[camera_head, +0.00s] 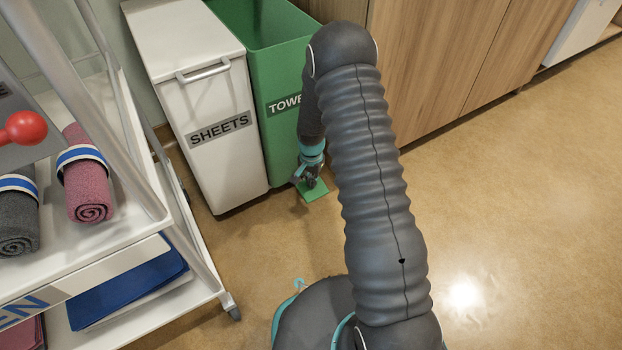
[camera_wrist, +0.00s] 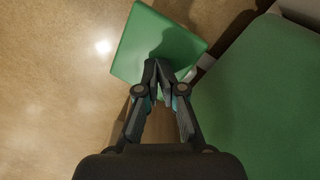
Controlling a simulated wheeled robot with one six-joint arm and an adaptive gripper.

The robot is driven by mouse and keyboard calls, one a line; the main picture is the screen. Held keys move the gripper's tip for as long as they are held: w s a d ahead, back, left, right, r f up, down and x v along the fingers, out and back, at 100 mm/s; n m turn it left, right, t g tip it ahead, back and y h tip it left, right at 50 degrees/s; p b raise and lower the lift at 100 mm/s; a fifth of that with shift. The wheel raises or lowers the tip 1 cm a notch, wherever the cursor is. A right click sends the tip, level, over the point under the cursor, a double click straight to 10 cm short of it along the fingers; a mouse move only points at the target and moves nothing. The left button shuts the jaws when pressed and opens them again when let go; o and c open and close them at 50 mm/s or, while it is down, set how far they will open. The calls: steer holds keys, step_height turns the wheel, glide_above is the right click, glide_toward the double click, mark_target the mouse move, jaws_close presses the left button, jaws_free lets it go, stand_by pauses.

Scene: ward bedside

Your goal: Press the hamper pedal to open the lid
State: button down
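The green hamper (camera_head: 285,75), with a partly hidden label reading "TOWE", stands beside the white hamper. Its top looks open, with its green inside showing; its raised lid cannot be made out. Its green pedal (camera_head: 316,193) sticks out low at the front, near the floor. My gripper (camera_head: 311,183) points down at the pedal. In the wrist view, the closed fingertips (camera_wrist: 160,66) lie over the pedal plate (camera_wrist: 150,35), empty, touching it or very close. The hamper's green wall (camera_wrist: 265,95) fills the right side. My arm hides part of the hamper.
The white hamper (camera_head: 205,120), labelled "SHEETS", has its lid down. A white trolley (camera_head: 190,285) with rolled towels (camera_head: 88,190) and blue folded cloth (camera_head: 130,285) stands at left. Wooden cabinets (camera_head: 440,60) line the back. The floor (camera_head: 520,210) at right is clear.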

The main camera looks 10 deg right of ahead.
step_height(320, 180, up, 9)
steer(key=p, duration=0.5)
stand_by(0.6)
stand_by(0.4)
steer(key=s+r+n+g, duration=0.2)
steer(key=s+r+n, duration=0.15)
steer(key=s, duration=0.45)
steer(key=s+r+n+t+p, duration=0.1)
steer(key=s+r+t+p, duration=0.1)
steer(key=s+r, duration=0.5)
steer(key=s+r+n+t+p, duration=0.1)
steer(key=s+r, duration=0.7)
steer(key=r, duration=1.2)
steer(key=s+r+n+t+p, duration=0.2)
steer(key=s+r, duration=0.5)
steer(key=r, duration=0.7)
steer(key=n+t, duration=0.1)
steer(key=t, duration=0.1)
steer(key=shift+s+r+t+p, duration=0.15)
steer(key=shift+s+t+p, duration=0.15)
steer(key=shift+p, duration=0.05)
